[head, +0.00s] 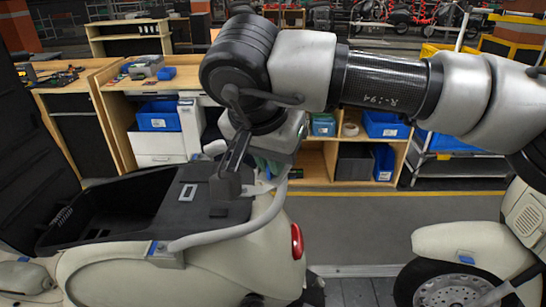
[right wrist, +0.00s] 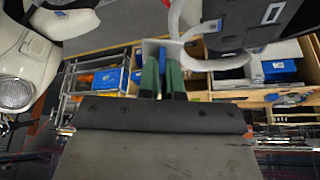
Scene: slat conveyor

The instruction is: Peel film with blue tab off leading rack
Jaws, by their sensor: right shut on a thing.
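A pale tubular rack (head: 225,234) curves around the back of the cream scooter at left; it also shows in the right wrist view (right wrist: 215,64). A small blue tab (head: 153,248) sits at the tube's left end. My right gripper (head: 266,167) is at the rack's raised right end, partly hidden behind my own wrist. In the right wrist view its green fingers (right wrist: 161,72) are shut on a pale, translucent piece that looks like film (right wrist: 154,47), beside the rack tube. How much film still touches the rack is unclear. My left gripper is out of view.
A second cream scooter (head: 460,240) stands at right, with a blue tab (head: 467,259) on its body. Wooden benches (head: 120,85) and blue bins (head: 158,117) stand behind. Grey floor (head: 350,225) is clear between.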

